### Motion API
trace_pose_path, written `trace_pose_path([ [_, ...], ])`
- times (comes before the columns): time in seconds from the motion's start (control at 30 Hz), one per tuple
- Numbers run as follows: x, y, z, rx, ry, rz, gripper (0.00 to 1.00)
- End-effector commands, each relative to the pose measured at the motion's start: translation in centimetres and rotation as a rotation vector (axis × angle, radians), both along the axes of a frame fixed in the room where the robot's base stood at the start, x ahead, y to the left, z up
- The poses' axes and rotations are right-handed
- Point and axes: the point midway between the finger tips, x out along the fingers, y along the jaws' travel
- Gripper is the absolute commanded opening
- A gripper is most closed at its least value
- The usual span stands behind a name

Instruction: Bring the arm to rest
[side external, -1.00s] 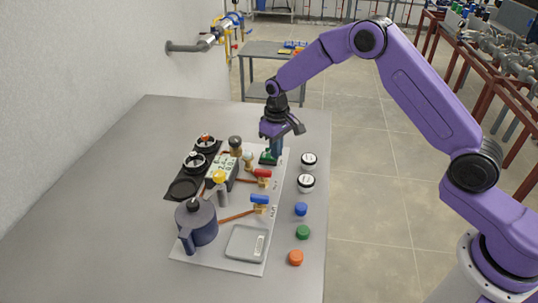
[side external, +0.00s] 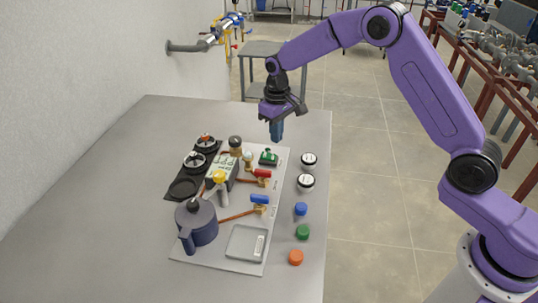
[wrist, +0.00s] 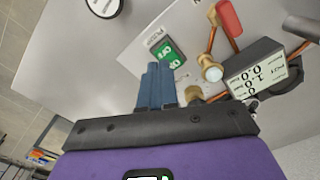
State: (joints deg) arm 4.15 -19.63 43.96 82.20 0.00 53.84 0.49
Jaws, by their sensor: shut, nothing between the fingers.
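My gripper (side external: 276,130) hangs above the far right part of the table, fingers pointing down. Its blue fingers are together and hold nothing; they also show side by side in the wrist view (wrist: 155,85). Below it, and apart from it, is a green switch block (side external: 268,158) on the white board. In the wrist view the switch (wrist: 167,53) shows a lit green face, just beyond the fingertips. My arm is bent, with its elbow raised high on the right.
The board (side external: 215,255) carries a grey-blue jug (side external: 197,222), a dark meter box (side external: 222,172), red (side external: 262,173) and blue (side external: 259,198) valve handles and a scale-like tray (side external: 247,242). White-lidded jars (side external: 306,182) and coloured caps (side external: 301,209) stand right of it. The table's left side is clear.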

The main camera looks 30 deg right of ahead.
Motion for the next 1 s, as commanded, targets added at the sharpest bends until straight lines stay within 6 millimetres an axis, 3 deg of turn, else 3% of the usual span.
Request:
trace_pose_path([
  [0.23,0.0,0.0,1.3,0.0,-0.001,0.001,0.0],
  [0.73,-0.3,0.2,1.5,0.0,-0.001,0.007,0.0],
  [0.87,-1.9,1.1,2.7,0.001,-0.004,0.049,0.0],
  [1.0,-5.5,2.5,4.7,0.003,-0.007,0.134,0.0],
])
